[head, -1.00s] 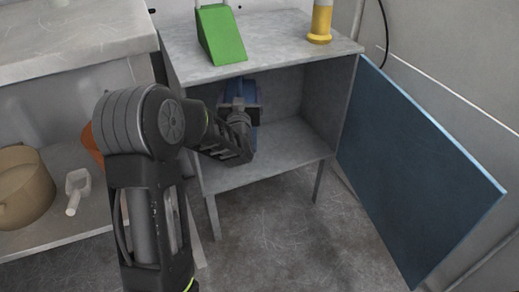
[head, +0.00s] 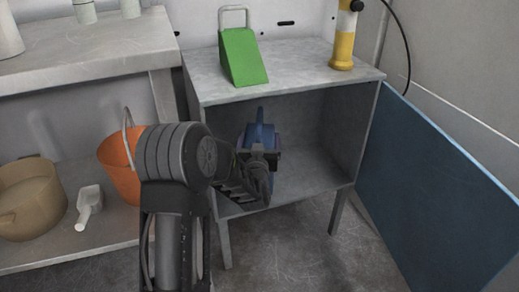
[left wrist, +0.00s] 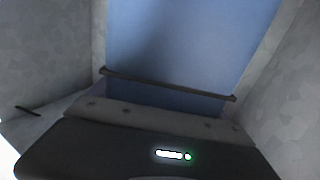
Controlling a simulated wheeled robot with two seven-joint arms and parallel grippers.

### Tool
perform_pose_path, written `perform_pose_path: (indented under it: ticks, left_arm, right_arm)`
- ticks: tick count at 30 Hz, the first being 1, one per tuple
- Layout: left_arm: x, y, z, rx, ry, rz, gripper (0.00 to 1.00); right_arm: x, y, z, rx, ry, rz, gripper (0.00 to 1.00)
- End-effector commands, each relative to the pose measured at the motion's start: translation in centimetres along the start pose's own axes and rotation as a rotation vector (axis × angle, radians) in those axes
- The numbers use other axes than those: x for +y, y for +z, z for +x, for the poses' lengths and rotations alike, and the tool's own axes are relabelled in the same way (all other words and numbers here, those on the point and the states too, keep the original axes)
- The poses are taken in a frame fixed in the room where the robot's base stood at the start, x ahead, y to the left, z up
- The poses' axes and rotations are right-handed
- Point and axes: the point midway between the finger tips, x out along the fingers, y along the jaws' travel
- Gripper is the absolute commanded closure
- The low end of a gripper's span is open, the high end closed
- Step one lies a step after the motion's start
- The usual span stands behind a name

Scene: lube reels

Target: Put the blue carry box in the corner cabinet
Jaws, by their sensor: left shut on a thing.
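The blue carry box (head: 262,136) is inside the open grey corner cabinet (head: 285,90), toward the left of its compartment. My left gripper (head: 262,160) reaches in through the front and is shut on the carry box. The arm and gripper hide much of the box, and I cannot tell whether its base touches the cabinet floor. In the left wrist view a blue surface of the box (left wrist: 195,35) fills the top middle, with a dark bar across it. The cabinet's blue door (head: 430,190) stands wide open to the right. My right gripper is not in view.
A green wedge (head: 242,57) and a yellow-and-white cylinder (head: 343,38) stand on the cabinet top. To the left, a shelf holds an orange bucket (head: 120,165), a tan bucket (head: 30,200) and a white scoop (head: 89,205). The right part of the compartment is free.

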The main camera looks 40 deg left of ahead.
Motion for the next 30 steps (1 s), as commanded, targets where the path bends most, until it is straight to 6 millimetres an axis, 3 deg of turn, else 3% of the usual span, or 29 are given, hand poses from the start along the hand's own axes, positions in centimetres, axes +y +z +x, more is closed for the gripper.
perform_pose_path:
  ticks: [1,4,18,19,23,30]
  left_arm:
    - [0.0,1.2,0.1,0.004,0.0,0.0,0.86]
    - [0.0,2.3,0.1,0.005,-0.001,0.0,0.86]
    - [0.0,2.8,0.1,0.006,-0.001,-0.001,0.86]
    - [0.0,2.9,0.0,0.001,-0.001,-0.001,0.11]
    - [-0.1,2.9,0.0,0.001,-0.001,0.0,0.01]
    - [0.0,2.9,0.0,0.001,-0.001,0.0,0.0]
  right_arm:
    - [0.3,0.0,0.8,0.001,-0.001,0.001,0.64]
    - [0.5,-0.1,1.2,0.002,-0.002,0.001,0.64]
    - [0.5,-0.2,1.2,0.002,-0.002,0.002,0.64]
    - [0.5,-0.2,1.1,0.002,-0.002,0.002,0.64]
    - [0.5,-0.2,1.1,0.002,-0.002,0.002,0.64]
    - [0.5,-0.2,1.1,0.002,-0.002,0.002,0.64]
